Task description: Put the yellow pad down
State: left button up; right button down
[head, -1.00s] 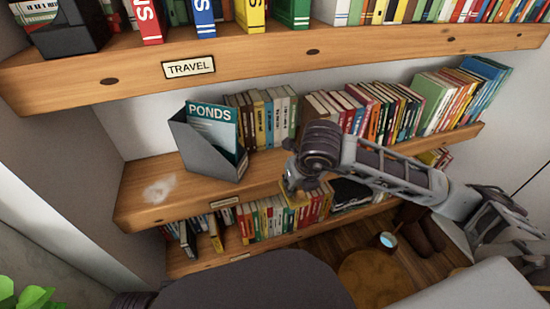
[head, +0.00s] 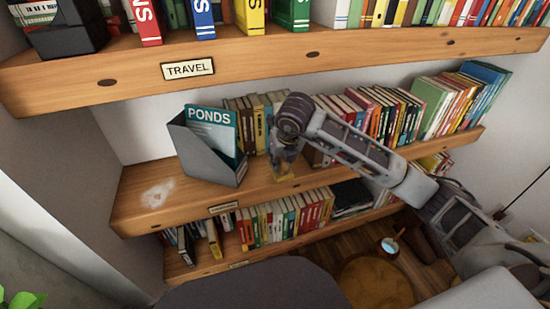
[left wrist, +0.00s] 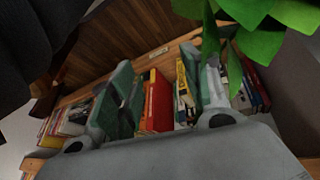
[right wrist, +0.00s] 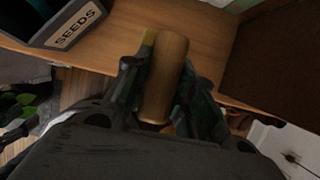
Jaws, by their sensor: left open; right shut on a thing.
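My right gripper (head: 284,168) is over the front part of the middle shelf (head: 150,205), right of the grey file box. It is shut on a brown, rounded, wooden-looking piece (right wrist: 165,80), seen between its fingers in the right wrist view.
The grey file box (head: 205,155) with a PONDS booklet (head: 212,128) stands close left of my right gripper. Books (head: 365,115) line the back of the shelf. Green leaves (left wrist: 245,25) hang near my left gripper.

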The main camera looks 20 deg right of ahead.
jog(key=w, duration=0.4)
jog(key=shift+a+b, duration=0.1)
jog(key=shift+b, duration=0.2)
jog(key=shift+w, duration=0.7)
pick_arm(q)
jog(key=shift+s+d+f, duration=0.1)
jog(key=shift+d+f, duration=0.05)
jog(key=shift+f, duration=0.5)
jog(key=shift+s+d+f, duration=0.1)
jog(key=shift+f, duration=0.5)
jog(key=shift+w+r, duration=0.15)
pick_arm(e)
jog(key=shift+f+b, duration=0.35)
jog(key=shift+f, duration=0.25)
jog(key=shift+f+b, duration=0.35)
jog(key=shift+f, duration=0.5)
pick_arm(q)
jog(key=f, duration=0.2)
jog(key=shift+w+d+f+t+h, duration=0.3)
jog(key=shift+d+f+t+h, duration=0.05)
jog(key=shift+d+t+h, duration=0.05)
pick_arm(e)
jog(key=shift+f, duration=0.3)
jog(key=shift+f, duration=0.1)
